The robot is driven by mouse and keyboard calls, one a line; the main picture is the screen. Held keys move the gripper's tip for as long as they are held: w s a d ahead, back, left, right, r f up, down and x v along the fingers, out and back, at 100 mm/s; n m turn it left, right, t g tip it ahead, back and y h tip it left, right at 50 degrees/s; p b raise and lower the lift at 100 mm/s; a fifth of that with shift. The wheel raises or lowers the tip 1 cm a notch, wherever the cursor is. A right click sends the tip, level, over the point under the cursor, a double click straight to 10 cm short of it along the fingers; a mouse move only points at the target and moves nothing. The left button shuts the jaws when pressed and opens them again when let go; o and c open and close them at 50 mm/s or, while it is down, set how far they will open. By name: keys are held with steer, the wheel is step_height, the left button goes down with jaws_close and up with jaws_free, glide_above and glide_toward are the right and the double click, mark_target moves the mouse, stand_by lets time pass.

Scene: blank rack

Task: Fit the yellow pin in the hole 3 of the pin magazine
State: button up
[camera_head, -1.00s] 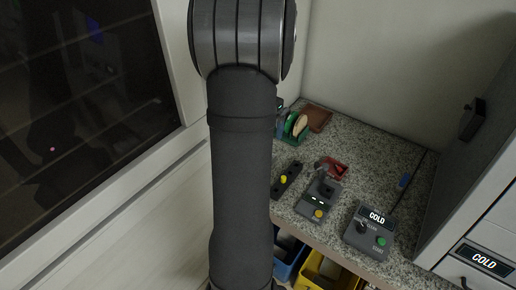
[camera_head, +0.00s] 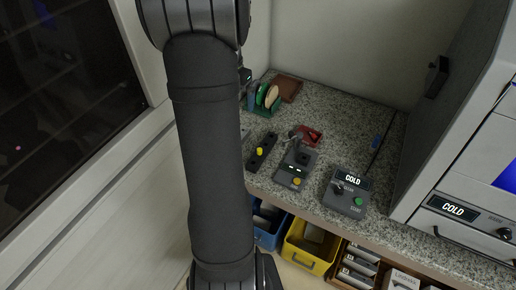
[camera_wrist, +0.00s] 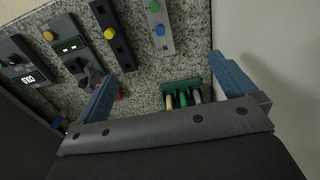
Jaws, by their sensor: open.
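A yellow pin (camera_wrist: 110,33) stands in the middle of a dark bar (camera_wrist: 122,54) in the wrist view. In the head view the yellow pin (camera_head: 259,152) and the dark bar (camera_head: 268,141) lie on the counter, right of my arm. A light grey bar (camera_wrist: 166,46) with a green and a blue round top lies beside the dark bar in the wrist view. I cannot tell for sure which bar is the pin magazine, and hole numbers are unreadable. My gripper (camera_wrist: 163,67) is open and empty, blue fingers apart, above the counter; the head view does not show it.
A green rack (camera_wrist: 181,85) with upright discs stands between my fingers in the wrist view.

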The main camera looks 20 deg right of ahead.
stand_by(0.4)
steer(key=c, duration=1.3)
steer(key=shift+o, duration=0.2)
